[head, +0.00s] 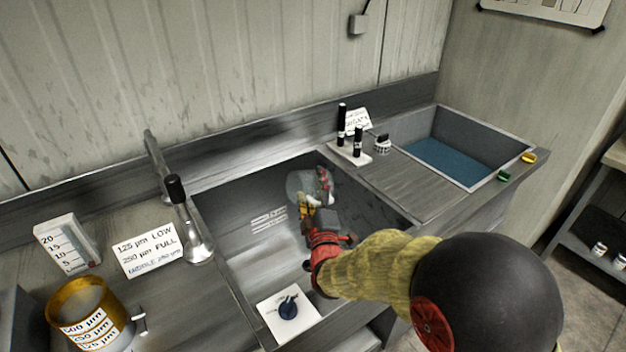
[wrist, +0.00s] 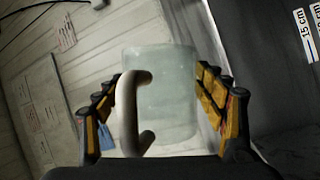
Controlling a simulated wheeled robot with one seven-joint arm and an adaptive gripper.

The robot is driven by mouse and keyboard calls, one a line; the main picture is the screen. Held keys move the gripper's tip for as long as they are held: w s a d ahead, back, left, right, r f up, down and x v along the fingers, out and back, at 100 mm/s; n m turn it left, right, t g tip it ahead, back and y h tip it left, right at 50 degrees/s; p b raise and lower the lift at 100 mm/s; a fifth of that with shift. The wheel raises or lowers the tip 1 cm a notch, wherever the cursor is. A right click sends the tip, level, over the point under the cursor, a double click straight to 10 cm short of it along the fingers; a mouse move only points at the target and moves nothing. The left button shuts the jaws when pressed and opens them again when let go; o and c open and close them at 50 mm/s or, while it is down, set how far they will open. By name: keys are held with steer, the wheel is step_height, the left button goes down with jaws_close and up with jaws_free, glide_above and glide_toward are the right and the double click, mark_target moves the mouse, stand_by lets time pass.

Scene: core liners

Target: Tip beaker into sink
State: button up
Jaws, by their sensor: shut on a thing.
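The beaker (head: 299,184) is a pale, see-through vessel with a handle. In the head view it is over the far part of the sink (head: 240,236), partly hidden by my gripper (head: 320,196). In the wrist view the beaker (wrist: 172,98) fills the middle, its light handle (wrist: 127,112) facing the camera. The yellow-padded fingers of my gripper (wrist: 158,80) are on either side of it, shut on it. The room looks turned in the wrist view; I cannot tell the beaker's exact tilt or whether it holds liquid.
A tap (head: 160,165) and a dark-handled metal funnel-like piece (head: 188,222) stand left of the sink. A yellow sieve stack (head: 84,312) is at front left. A white plate with a blue knob (head: 289,306) is at the sink's front. A blue-bottomed basin (head: 455,162) lies right.

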steer(key=m+g+p, duration=0.1)
steer(key=m+p, duration=0.2)
steer(key=p, duration=0.1)
steer(key=shift+r+g, duration=0.1)
steer(key=shift+g, duration=0.2)
steer(key=m+g+p, duration=0.1)
steer(key=m+p, duration=0.1)
steer(key=p, duration=0.1)
steer(key=m+g+p, duration=0.1)
steer(key=m+p, duration=0.1)
steer(key=shift+s+a+p, duration=0.1)
steer(key=shift+a+p, duration=0.1)
steer(key=shift+p, duration=0.2)
steer(key=shift+m+g+p, duration=0.3)
steer(key=shift+m+p, duration=0.05)
steer(key=shift+m, duration=0.15)
steer(key=shift+s+f+m+g+y, duration=0.1)
steer(key=shift+f+m+g+y, duration=0.15)
steer(key=shift+m, duration=0.25)
steer(key=shift+f+m+g+y, duration=0.1)
steer(key=shift+m+g+y, duration=0.2)
steer(key=shift+m, duration=0.2)
steer(key=shift+a+m+g+y, duration=0.2)
steer(key=shift+m+g+y, duration=0.15)
steer(key=shift+m+g, duration=0.4)
steer(key=shift+s+f, duration=0.1)
steer(key=shift+s, duration=0.05)
